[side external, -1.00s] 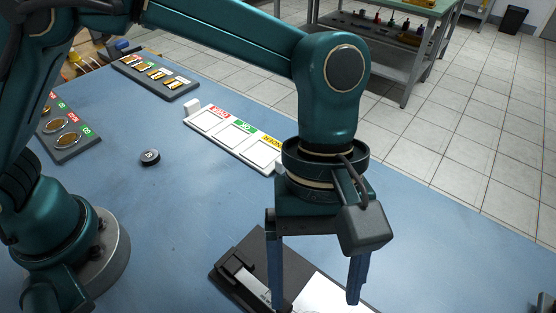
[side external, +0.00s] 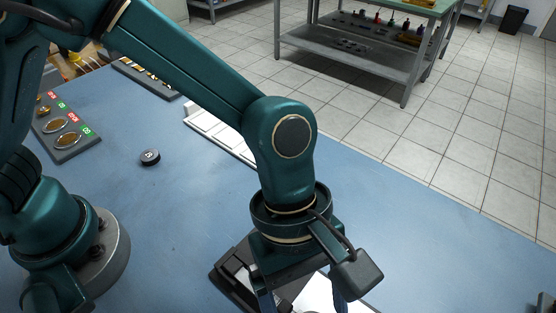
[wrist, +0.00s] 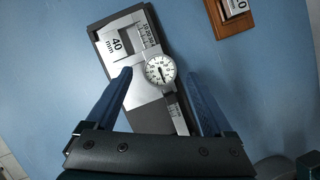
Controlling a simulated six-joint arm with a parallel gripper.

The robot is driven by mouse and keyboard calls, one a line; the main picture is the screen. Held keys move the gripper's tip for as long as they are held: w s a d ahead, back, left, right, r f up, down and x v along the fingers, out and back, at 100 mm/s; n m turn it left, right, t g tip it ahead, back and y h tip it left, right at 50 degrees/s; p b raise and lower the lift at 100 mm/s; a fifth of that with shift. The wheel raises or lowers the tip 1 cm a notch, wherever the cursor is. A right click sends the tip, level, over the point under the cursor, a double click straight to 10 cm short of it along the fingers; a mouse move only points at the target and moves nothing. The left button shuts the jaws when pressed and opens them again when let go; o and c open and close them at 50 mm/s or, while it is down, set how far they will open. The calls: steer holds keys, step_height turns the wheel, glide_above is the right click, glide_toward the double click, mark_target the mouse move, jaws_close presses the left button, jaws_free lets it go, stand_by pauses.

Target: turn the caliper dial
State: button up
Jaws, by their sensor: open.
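The caliper (wrist: 145,88) lies on a dark tray (wrist: 105,42) on the blue table. No contact with the dial can be made out. In the side external view the tray (side external: 228,278) shows under my gripper, and the dial and fingertips are hidden or cut off by the lower edge.
A small black round piece (side external: 150,157) sits on the blue table (side external: 190,205). A white labelled tray (side external: 205,125) lies behind my arm. A wooden-framed plaque (wrist: 230,14) lies near the caliper.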

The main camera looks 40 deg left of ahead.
steer(key=shift+d+f, duration=0.15)
steer(key=shift+f, duration=0.3)
jaws_close()
steer(key=shift+w+d+m+g+y, duration=0.1)
steer(key=shift+m+g+y, duration=0.25)
steer(key=shift+m, duration=0.75)
steer(key=shift+w+d+m+g+y, duration=0.1)
steer(key=shift+m+g+y, duration=0.25)
steer(key=shift+m, duration=0.75)
jaws_free()
steer(key=shift+s, duration=0.1)
steer(key=shift+v, duration=2.6)
steer(key=shift+a, duration=0.1)
